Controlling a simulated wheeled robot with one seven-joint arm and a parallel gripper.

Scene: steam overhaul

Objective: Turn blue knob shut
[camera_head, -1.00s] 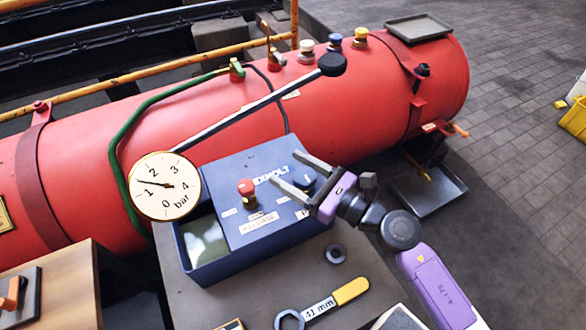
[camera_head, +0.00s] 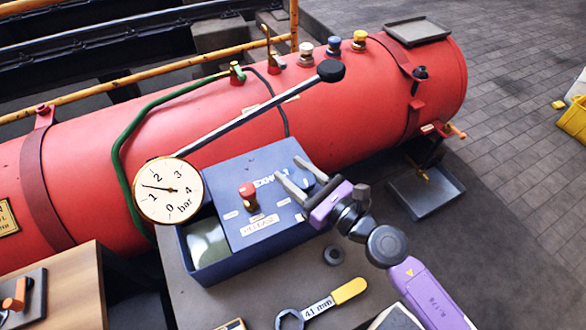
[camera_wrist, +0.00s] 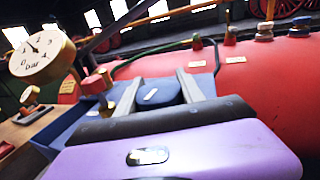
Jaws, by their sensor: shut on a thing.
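The blue knob (camera_head: 308,181) sits on top of the blue box, near its right end. It also shows in the wrist view (camera_wrist: 160,92), between the two fingers. My gripper (camera_head: 287,166) reaches over the box from the right, with one grey finger on each side of the knob, and is shut on it. The fingers hide parts of the knob's sides, and its exact turn angle is hard to read. The blue box (camera_head: 235,160) also carries a red knob (camera_head: 248,193) to the left, standing clear of my fingers.
A pressure gauge (camera_head: 168,190) stands left of the box. A long black-ended lever (camera_head: 250,114) slants above it, in front of the red boiler (camera_head: 80,165). A yellow-handled wrench (camera_head: 320,304) and a nut (camera_head: 334,255) lie on the table below my arm.

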